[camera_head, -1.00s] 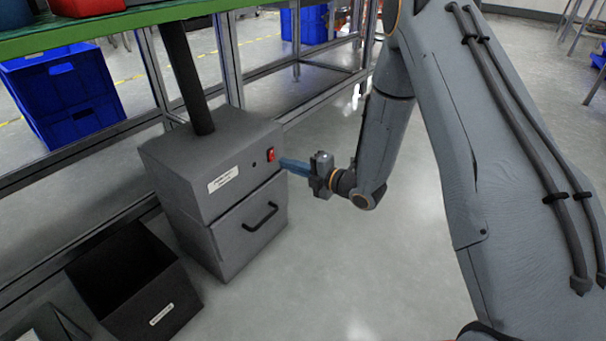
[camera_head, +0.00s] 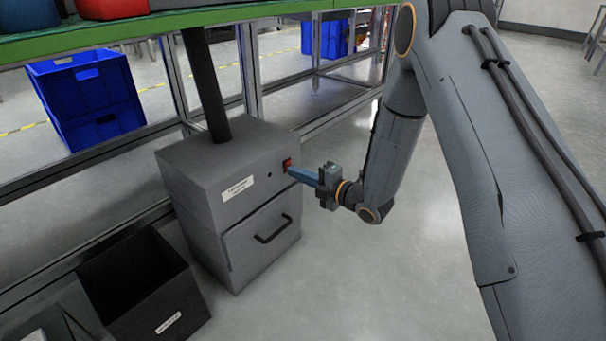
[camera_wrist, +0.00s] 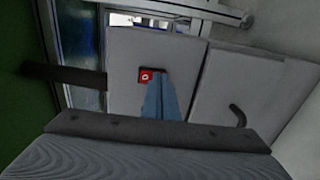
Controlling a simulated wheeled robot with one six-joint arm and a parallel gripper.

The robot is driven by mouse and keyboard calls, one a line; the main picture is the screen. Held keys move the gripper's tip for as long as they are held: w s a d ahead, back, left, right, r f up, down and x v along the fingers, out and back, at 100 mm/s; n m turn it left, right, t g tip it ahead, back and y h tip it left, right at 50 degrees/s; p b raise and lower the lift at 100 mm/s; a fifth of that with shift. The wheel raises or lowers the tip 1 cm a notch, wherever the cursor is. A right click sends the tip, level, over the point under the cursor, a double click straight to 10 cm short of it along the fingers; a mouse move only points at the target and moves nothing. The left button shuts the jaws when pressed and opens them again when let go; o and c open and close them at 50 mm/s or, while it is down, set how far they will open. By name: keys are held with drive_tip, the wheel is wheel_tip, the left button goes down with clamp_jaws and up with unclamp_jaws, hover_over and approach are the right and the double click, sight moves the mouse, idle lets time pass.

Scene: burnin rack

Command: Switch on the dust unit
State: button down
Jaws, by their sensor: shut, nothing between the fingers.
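The dust unit (camera_head: 215,170) is a grey box on the floor with a dark pipe rising from its top and a drawer with a black handle below. Its red switch (camera_head: 287,163) is on the upper right of the front face. The switch shows in the wrist view (camera_wrist: 146,76) as a red square with a white mark. My gripper (camera_head: 292,170) is shut and empty, its blue fingers pointing at the switch. The fingertips (camera_wrist: 158,74) overlap the switch's right edge in the wrist view. I cannot tell whether they touch it or whether it is pressed.
An open black bin (camera_head: 160,318) stands on the floor left of the unit. A green-edged bench (camera_head: 190,20) on metal legs is above and behind. Blue crates (camera_head: 85,95) are behind at left. The floor to the right is clear.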

drive_tip(key=f+p+v, duration=0.3)
drive_tip(key=p+v, duration=0.2)
drive_tip(key=v, duration=0.8)
drive_tip(key=shift+s+d, duration=0.25)
drive_tip(key=shift+d, duration=0.2)
drive_tip(key=shift+w+a+r, duration=0.1)
